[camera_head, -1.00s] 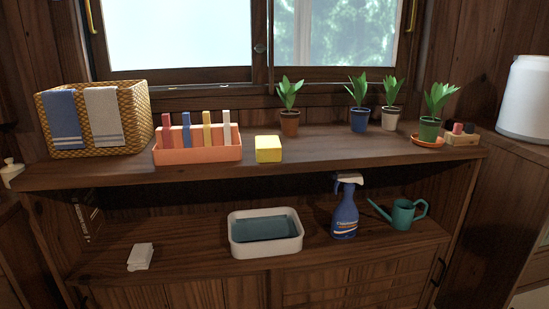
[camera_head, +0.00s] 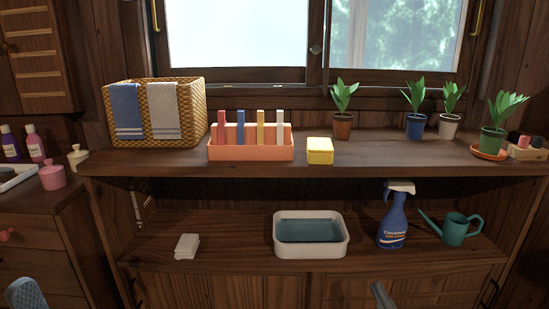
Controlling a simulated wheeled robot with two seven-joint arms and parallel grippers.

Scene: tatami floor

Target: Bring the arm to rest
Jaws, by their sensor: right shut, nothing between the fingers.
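My right gripper (camera_head: 382,295) shows only as a small grey tip at the bottom edge, right of centre. It is shut and holds nothing. It is in front of the lower cabinet doors and apart from the objects on the shelves. The rest of my right arm is out of the picture. I cannot make out my left gripper.
The upper shelf holds a wicker basket (camera_head: 191,105) with towels, a pink rack (camera_head: 250,151), a yellow block (camera_head: 320,151) and several potted plants. Below are a folded white cloth (camera_head: 186,246), a white basin (camera_head: 310,249), a spray bottle (camera_head: 392,222) and a teal watering can (camera_head: 456,231). A side cabinet (camera_head: 45,240) stands at left.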

